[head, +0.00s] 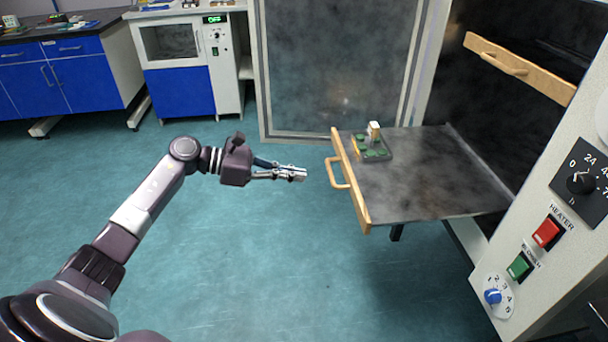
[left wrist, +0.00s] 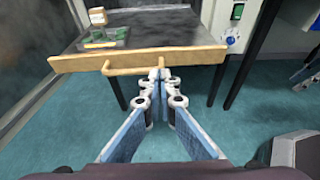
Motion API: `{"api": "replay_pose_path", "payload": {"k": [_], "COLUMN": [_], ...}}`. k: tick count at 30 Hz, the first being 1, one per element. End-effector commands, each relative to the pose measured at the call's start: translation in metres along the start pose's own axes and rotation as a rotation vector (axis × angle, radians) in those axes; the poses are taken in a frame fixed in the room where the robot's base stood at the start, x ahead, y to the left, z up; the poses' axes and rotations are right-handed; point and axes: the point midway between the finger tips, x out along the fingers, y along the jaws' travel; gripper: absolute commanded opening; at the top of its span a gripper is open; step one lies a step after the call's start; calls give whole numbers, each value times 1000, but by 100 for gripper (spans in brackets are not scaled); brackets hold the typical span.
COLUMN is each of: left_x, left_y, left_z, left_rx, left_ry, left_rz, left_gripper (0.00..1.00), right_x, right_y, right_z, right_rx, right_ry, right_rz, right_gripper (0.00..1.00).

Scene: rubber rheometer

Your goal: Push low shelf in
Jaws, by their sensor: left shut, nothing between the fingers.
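The low shelf (head: 430,185) is pulled out of the oven on the right in the head view. It is a dark flat plate with a wooden front strip (head: 351,188) and a wooden handle (head: 337,173). My left gripper (head: 303,174) is shut and empty, a little left of the handle, pointing at it. In the left wrist view the shut fingertips (left wrist: 160,76) appear close to the shelf handle (left wrist: 135,70); I cannot tell if they touch. My right gripper is not in view.
An upper shelf front with a wooden handle (head: 518,67) sits inside the oven. The oven's control panel (head: 535,235) has a red switch, a green switch and knobs. Blue cabinets (head: 60,85) stand at the back left.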

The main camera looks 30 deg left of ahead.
Motion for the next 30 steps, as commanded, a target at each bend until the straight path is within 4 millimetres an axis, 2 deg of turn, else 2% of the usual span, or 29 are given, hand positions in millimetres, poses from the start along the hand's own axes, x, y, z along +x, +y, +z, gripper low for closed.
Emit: {"api": "replay_pose_path", "payload": {"k": [9, 15, 21, 30], "left_x": [70, 99, 110, 111], "left_y": [0, 0, 0, 0], "left_z": [2, 9, 12, 12], "left_rx": [-3, -4, -4, -5], "left_ry": [-5, -4, -2, -2], "left_rz": [-2, 0, 0, 1], "left_gripper": [0, 0, 0, 0], "right_x": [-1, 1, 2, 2], "right_y": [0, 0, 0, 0], "right_z": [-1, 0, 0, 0], "right_rx": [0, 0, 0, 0], "right_ry": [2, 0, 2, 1], "right_rz": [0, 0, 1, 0], "right_gripper": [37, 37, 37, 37]}}
